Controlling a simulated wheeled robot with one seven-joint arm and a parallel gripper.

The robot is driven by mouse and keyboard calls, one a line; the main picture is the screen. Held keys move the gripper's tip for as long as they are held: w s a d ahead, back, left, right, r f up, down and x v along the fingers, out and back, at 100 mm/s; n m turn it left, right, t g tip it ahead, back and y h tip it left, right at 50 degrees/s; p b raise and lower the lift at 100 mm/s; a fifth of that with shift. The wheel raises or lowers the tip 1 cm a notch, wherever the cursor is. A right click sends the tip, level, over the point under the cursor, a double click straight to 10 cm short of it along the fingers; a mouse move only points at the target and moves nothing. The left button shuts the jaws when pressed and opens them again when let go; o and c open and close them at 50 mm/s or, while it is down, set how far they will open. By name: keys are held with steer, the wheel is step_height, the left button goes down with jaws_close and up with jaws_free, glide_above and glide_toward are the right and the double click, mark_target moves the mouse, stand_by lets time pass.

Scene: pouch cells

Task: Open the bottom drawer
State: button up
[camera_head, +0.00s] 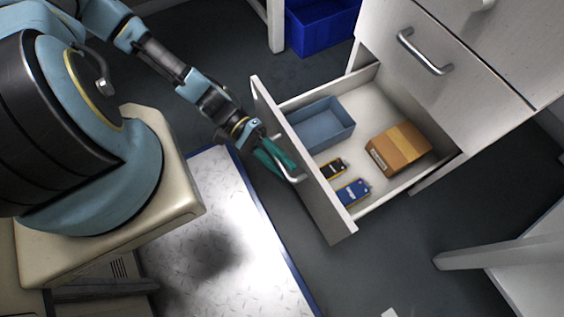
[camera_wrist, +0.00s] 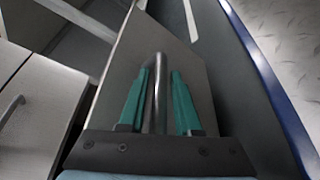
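The bottom drawer (camera_head: 311,172) is pulled far out of the white cabinet, its inside open to view. Its front carries a metal bar handle (camera_head: 297,179). My gripper (camera_head: 281,160), with two teal fingers, is at this handle. In the wrist view, the handle (camera_wrist: 158,85) stands between the fingertips of my gripper (camera_wrist: 160,74), with narrow gaps visible beside it. The fingers are apart, around the handle, and do not look clamped on it. The drawer front (camera_wrist: 190,65) fills the middle of the wrist view.
Inside the drawer are a blue-grey bin (camera_head: 322,125), a cardboard box (camera_head: 398,148) and two small packs, one black (camera_head: 332,168) and one blue (camera_head: 353,192). A closed drawer with a handle (camera_head: 425,52) sits above. A blue crate (camera_head: 320,25) stands behind. A white table leg (camera_head: 485,255) is at right.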

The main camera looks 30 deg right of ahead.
steer(key=shift+o, duration=1.1)
steer(key=p+v, duration=0.2)
steer(key=v, duration=0.8)
steer(key=shift+w, duration=0.4)
steer(key=shift+a, duration=0.15)
